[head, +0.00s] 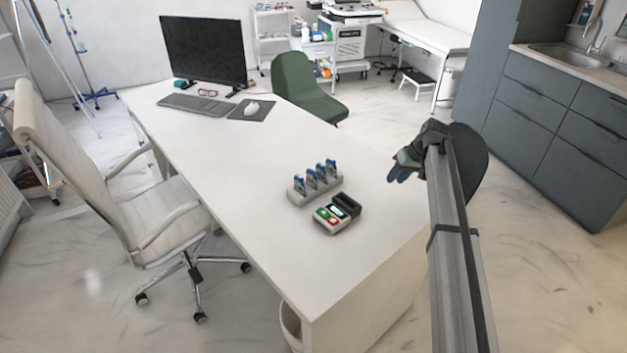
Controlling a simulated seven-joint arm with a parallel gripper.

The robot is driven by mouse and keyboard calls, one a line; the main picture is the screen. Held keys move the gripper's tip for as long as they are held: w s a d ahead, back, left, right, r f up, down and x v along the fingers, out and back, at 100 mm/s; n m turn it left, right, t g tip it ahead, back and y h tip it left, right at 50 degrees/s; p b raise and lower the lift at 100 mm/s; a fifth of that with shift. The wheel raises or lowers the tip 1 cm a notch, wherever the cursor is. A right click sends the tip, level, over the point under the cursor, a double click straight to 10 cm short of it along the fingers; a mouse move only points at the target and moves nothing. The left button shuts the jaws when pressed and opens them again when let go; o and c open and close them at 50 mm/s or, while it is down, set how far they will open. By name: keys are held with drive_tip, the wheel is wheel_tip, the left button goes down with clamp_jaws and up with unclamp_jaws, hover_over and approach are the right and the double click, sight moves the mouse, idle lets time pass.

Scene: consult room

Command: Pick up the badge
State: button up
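Several blue-and-white cards that look like badges (315,178) stand upright in a row in a light grey rack (297,197) on the white desk. I cannot tell which one the task means. My gripper (398,174) is to the right of the rack, above the desk's right edge, with its bluish fingertips pointing down and left. It is apart from the cards. The fingers are small and seen at an angle, so their opening is unclear, and I see nothing held.
A white chair (165,215) is at left, a green chair (303,88) behind.

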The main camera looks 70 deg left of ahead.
drive_tip(key=s+a+r+n+h, duration=0.1)
drive_tip(key=s+a+r+n, duration=0.1)
drive_tip(key=s+a+r, duration=0.3)
drive_tip(key=s+a+r+n+h, duration=0.1)
drive_tip(key=s+a, duration=0.2)
drive_tip(key=s, duration=0.3)
drive_tip(key=n+t+h, duration=0.2)
drive_tip(key=n, duration=0.1)
approach(312, 169)
drive_tip(key=f, duration=1.1)
drive_tip(key=shift+s+d+f, duration=0.1)
drive_tip(key=shift+s+d, duration=0.1)
drive_tip(key=shift+s, duration=0.2)
clamp_jaws()
